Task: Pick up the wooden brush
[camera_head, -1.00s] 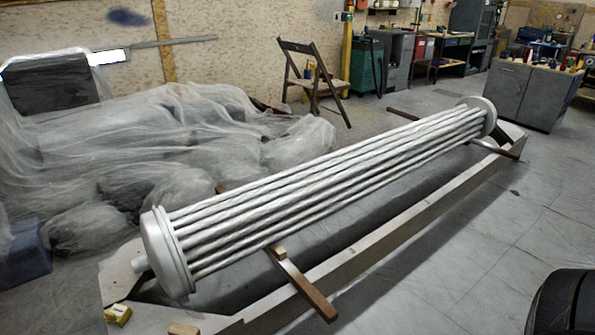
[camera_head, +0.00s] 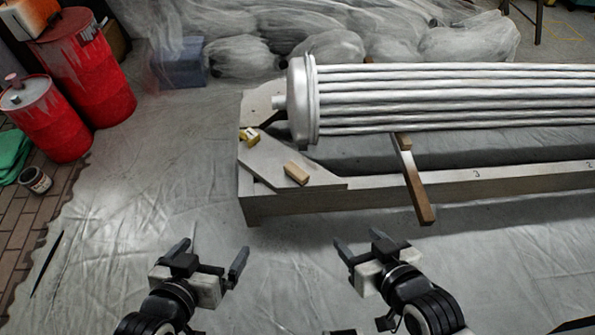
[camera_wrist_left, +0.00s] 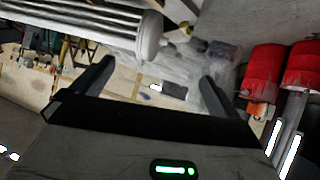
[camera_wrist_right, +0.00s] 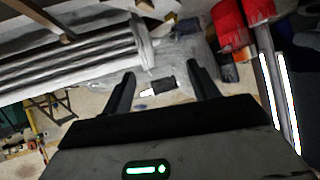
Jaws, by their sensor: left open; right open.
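A small tan wooden block-like piece (camera_head: 297,173) lies on the near left corner plate of the wooden frame. It may be the wooden brush, but no bristles can be made out. My left gripper (camera_head: 212,253) is open and empty, in front of the frame and left of this piece. My right gripper (camera_head: 360,242) is open and empty, in front of the frame and right of the piece. Both are apart from it. The left wrist view (camera_wrist_left: 157,72) and right wrist view (camera_wrist_right: 162,72) show empty space between the fingers.
A bundle of silvery tubes (camera_head: 450,100) lies over the wooden frame (camera_head: 300,205). A wooden bar (camera_head: 416,190) sticks out towards me. Red drums (camera_head: 85,75) and a can (camera_head: 35,180) stand left. The sheeted floor between is clear.

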